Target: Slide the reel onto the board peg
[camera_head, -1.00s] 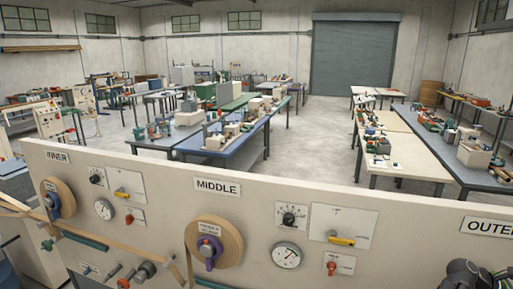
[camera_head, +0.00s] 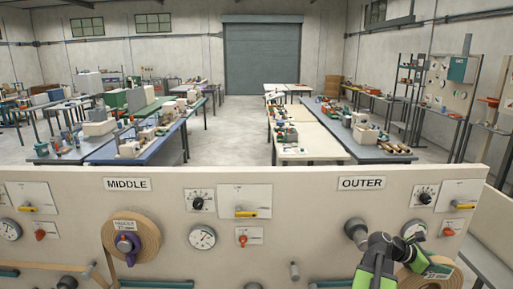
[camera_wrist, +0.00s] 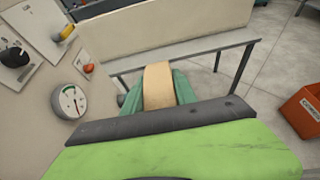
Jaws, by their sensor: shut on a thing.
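The board (camera_head: 300,205) carries MIDDLE and OUTER labels. A bare grey peg (camera_head: 354,229) sticks out below the OUTER label, partly beside my arm. My gripper (camera_wrist: 158,92) is shut on a tan reel (camera_wrist: 158,76), which shows edge-on between its green fingers in the wrist view. In the head view the held reel (camera_head: 442,276) is at the lower right, to the right of the peg and lower, apart from it. The reel's lower part is cut off by the frame and its bore is hidden.
Another tan reel (camera_head: 146,242) with a purple clamp hangs below MIDDLE. A gauge (camera_head: 202,237) and a yellow-handled switch panel (camera_head: 244,201) sit between the stations. An orange bin (camera_wrist: 301,110) stands on the floor to the right in the wrist view.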

